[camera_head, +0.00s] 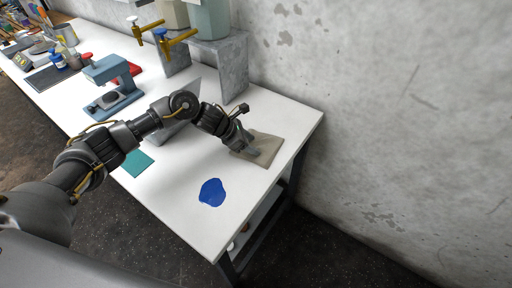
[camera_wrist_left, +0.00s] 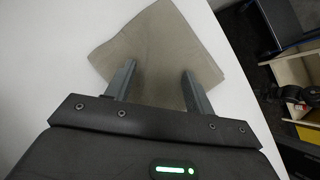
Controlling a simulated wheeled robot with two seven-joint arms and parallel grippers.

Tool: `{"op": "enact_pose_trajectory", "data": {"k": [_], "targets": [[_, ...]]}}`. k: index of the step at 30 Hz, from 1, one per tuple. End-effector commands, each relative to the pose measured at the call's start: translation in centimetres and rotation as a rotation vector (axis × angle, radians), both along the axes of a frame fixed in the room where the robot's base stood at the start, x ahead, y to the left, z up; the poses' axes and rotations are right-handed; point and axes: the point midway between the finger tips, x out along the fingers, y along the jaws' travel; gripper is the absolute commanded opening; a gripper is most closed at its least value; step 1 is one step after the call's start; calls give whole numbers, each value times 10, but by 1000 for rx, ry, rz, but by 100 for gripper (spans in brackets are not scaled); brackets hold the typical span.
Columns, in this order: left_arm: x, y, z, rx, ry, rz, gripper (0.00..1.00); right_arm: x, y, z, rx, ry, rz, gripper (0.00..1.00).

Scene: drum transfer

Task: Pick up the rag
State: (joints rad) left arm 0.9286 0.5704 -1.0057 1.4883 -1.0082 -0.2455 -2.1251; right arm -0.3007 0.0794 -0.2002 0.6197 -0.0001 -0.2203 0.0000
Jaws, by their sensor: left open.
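The rag (camera_head: 264,149) is a flat beige-grey cloth lying on the white table near its far right end. It also fills the upper middle of the left wrist view (camera_wrist_left: 160,48). My left gripper (camera_head: 252,152) is over the rag's left part, pointing down at it. In the left wrist view its two fingers (camera_wrist_left: 157,80) are apart, with only the cloth's surface showing between them. I cannot tell whether the fingertips touch the rag. Part of the rag is hidden behind the gripper. My right gripper is not in view.
A blue patch (camera_head: 212,192) lies on the white table (camera_head: 180,205) near the front edge, and a teal square (camera_head: 137,163) lies left of it. A blue-grey device (camera_head: 112,84) and a grey stand (camera_head: 222,68) with yellow taps are farther back. A concrete wall (camera_head: 400,110) borders the table.

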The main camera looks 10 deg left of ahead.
Motion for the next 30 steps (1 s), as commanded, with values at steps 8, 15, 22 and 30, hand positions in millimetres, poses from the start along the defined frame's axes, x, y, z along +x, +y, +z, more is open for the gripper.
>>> {"op": "enact_pose_trajectory", "data": {"k": [8, 15, 22, 30], "targets": [[-2, 2, -5, 8, 7, 1, 33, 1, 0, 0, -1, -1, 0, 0], [-2, 3, -5, 8, 8, 2, 17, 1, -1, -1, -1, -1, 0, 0], [-2, 3, -5, 8, 8, 2, 2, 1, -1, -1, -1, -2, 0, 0], [-2, 3, -6, 9, 8, 2, 0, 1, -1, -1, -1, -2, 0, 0]]}}
